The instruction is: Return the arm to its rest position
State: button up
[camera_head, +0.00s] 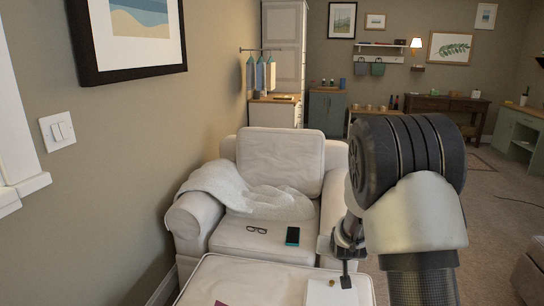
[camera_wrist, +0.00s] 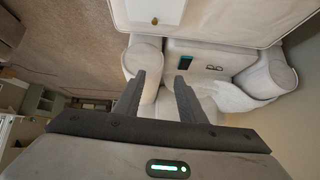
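My arm rises at the right of the head view, with my gripper (camera_head: 345,270) partly hidden behind it. The gripper hangs over the far right part of the pale ottoman (camera_head: 240,282). In the wrist view my gripper (camera_wrist: 160,77) has its two dark fingers apart, with nothing held between them. Beyond the fingers is the white armchair (camera_head: 280,160), which also shows in the wrist view (camera_wrist: 200,50). A dark phone with a teal edge (camera_head: 292,236) and a pair of glasses (camera_head: 256,230) lie on its seat.
A grey-white blanket (camera_head: 235,190) drapes over the chair's left arm and seat. A white flat item (camera_head: 325,293) with a small brown object lies on the ottoman. A wall with a framed picture (camera_head: 130,35) stands close at left. Open carpet (camera_head: 490,210) lies to the right.

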jog(key=w+a+r+v, duration=0.1)
jog(key=w+r+v, duration=0.1)
jog(key=v, duration=1.1)
jog(key=s+a+r+n+g, duration=0.1)
jog(key=s+r, duration=0.3)
jog(key=s, duration=0.6)
jog(key=s+a+r+n+g+y+p, duration=0.1)
jog(key=s+r, duration=0.3)
jog(key=s, duration=0.6)
jog(key=s+a+r+n+g, duration=0.1)
jog(key=s+r, duration=0.3)
jog(key=s, duration=0.6)
notch_tip(320, 180, up, 20)
jog(key=p, duration=2.1)
jog(key=shift+r, duration=0.2)
jog(key=shift+a, duration=0.1)
